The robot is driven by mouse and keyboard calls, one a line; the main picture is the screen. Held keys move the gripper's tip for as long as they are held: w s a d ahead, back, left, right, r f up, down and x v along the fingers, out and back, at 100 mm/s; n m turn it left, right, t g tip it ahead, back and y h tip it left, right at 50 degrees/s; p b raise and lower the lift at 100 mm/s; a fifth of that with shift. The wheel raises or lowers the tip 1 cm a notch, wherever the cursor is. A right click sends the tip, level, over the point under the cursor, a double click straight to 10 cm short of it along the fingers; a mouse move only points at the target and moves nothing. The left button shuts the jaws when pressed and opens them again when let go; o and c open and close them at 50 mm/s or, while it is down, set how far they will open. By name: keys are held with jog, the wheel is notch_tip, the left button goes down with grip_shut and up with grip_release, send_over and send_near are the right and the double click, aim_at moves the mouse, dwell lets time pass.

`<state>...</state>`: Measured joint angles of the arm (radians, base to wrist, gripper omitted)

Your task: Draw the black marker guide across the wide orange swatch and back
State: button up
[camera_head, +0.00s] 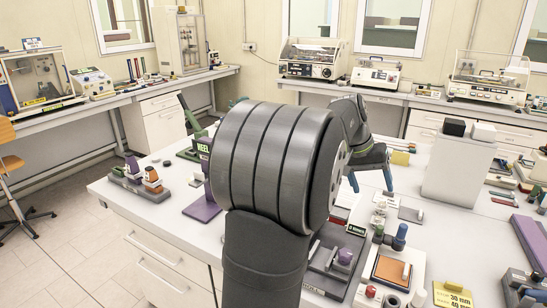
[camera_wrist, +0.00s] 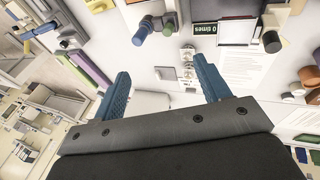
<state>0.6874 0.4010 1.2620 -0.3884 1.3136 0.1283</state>
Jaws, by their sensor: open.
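The wide orange swatch (camera_head: 389,270) lies flat in a dark-edged frame on the front part of the table in the head view, with a small pale block (camera_head: 406,271) at its right side. I cannot pick out the black marker guide with certainty; my arm covers part of the table. My gripper (camera_head: 371,182) is beyond the swatch, above the table, with its blue fingers pointing down. In the wrist view my gripper (camera_wrist: 163,82) has its two blue fingers wide apart and nothing between them. Small pale pieces show past the fingertips.
A white box (camera_head: 458,168) bears a black block (camera_head: 455,127).

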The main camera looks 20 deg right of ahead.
jog(key=c, duration=0.5)
jog(key=m+t, duration=0.1)
jog(key=m, duration=0.8)
send_near(381, 226)
jog(key=x, duration=0.8)
jog(key=shift+f, duration=0.25)
jog(key=shift+c, duration=0.2)
jog(key=shift+s, duration=0.1)
grip_shut()
